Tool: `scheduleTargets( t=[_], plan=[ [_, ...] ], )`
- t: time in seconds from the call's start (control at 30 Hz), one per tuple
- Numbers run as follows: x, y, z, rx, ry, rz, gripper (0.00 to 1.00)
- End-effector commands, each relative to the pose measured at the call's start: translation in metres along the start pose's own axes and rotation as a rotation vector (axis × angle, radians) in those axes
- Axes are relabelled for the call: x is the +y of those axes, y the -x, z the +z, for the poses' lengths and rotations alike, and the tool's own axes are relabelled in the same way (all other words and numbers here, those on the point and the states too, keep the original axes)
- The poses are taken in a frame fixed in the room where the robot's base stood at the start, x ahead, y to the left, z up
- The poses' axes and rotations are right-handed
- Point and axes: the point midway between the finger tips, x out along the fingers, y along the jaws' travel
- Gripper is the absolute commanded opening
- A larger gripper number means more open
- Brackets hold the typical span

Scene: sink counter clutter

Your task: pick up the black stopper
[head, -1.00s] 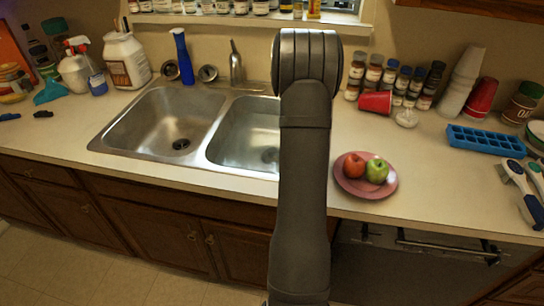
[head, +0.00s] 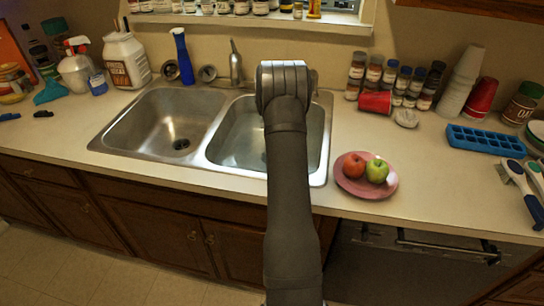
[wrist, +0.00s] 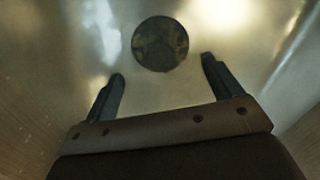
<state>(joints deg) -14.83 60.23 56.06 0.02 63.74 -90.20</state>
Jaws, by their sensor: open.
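A dark, mottled round disc (wrist: 160,44), which looks like the black stopper, shows in the wrist view on the shiny floor of a sink basin. My gripper (wrist: 163,70) is open and empty, with one finger on each side below the disc in the picture. A gap shows between the fingertips and the disc; I cannot tell the height above it. In the head view my arm reaches over the right basin (head: 318,135), and it hides the gripper and the disc there.
The left basin (head: 140,120) has a dark drain (head: 181,144). The faucet (head: 235,65) and a blue bottle (head: 182,55) stand behind the sink. A pink plate (head: 347,187) with a red apple (head: 354,166) and a green apple (head: 377,171) sits right of the sink.

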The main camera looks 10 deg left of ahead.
Motion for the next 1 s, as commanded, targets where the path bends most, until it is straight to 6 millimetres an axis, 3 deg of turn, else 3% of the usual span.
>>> scheduleTargets(
  t=[0.27, 0.57, 0.8, 1.0],
  plan=[
    [0.0, -0.017, 0.0, 0.0, 0.0, -0.001, 0.84],
    [0.0, -0.059, 0.001, 0.0, 0.0, -0.001, 0.84],
    [0.001, -0.061, 0.001, 0.0, 0.0, 0.001, 0.84],
    [0.001, -0.061, 0.001, 0.0, 0.0, 0.001, 0.45]
  ],
)
